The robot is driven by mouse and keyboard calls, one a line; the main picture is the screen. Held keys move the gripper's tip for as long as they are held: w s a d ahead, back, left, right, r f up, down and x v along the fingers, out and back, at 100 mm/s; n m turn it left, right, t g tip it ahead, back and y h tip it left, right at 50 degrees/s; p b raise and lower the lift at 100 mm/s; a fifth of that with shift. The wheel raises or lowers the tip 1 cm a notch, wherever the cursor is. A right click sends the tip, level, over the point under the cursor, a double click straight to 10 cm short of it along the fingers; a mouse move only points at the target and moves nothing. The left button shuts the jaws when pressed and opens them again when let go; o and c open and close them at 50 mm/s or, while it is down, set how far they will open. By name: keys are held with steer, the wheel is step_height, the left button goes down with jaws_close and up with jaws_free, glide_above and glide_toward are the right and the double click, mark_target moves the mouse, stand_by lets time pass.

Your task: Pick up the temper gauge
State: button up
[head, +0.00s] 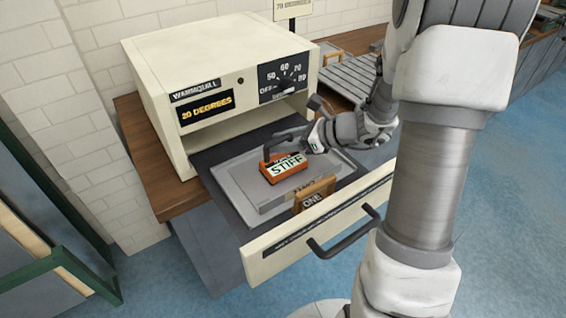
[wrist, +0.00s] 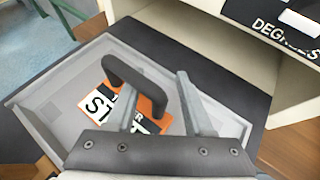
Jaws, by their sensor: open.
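The temper gauge appears to be the orange box with a white label reading "STIFF" (head: 284,168). It has a black arched handle and sits in a grey tray (head: 240,185) in the pulled-out drawer. In the wrist view the gauge (wrist: 98,103) lies below my gripper (wrist: 156,82), partly hidden by its fingers. The fingers are apart, and part of the black handle shows between them; whether they touch it I cannot tell. In the head view my gripper (head: 303,143) is at the gauge's upper right, beside the handle.
A cream cabinet (head: 215,65) reading "20 DEGREES" stands behind the drawer, its lower edge close to my wrist. A wooden block marked "ONE" (head: 314,198) stands at the tray's front. The drawer front (head: 275,263) has a black handle. Slatted metal (head: 350,75) lies right of the cabinet.

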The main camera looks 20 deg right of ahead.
jaws_close()
steer(key=shift+r, duration=0.1)
stand_by(1.2)
